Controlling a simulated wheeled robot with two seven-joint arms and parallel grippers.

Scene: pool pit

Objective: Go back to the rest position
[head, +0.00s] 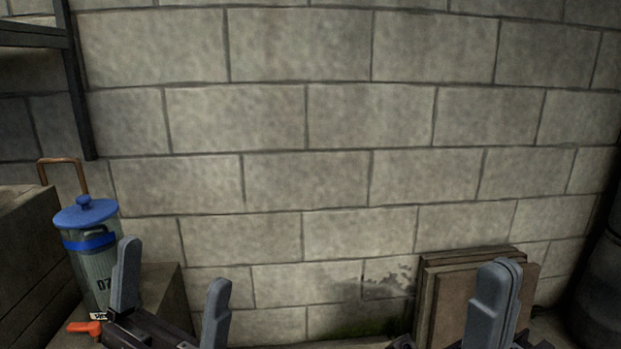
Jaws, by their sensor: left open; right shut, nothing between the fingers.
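My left gripper (170,297) is at the bottom left of the head view. Its two grey fingers stand apart and nothing shows between them. My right gripper (493,300) is at the bottom right. Its fingers are together with nothing held, in front of the leaning boards as seen from here. Both grippers point up in the picture, and their lower parts are cut off by the bottom edge.
A canister (96,270) with a blue lid stands at the left, behind my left gripper, with an orange-red handle (84,327) low beside it. Brown boards (449,290) lean on the block wall (300,180). A dark barrel (600,280) stands at the right edge.

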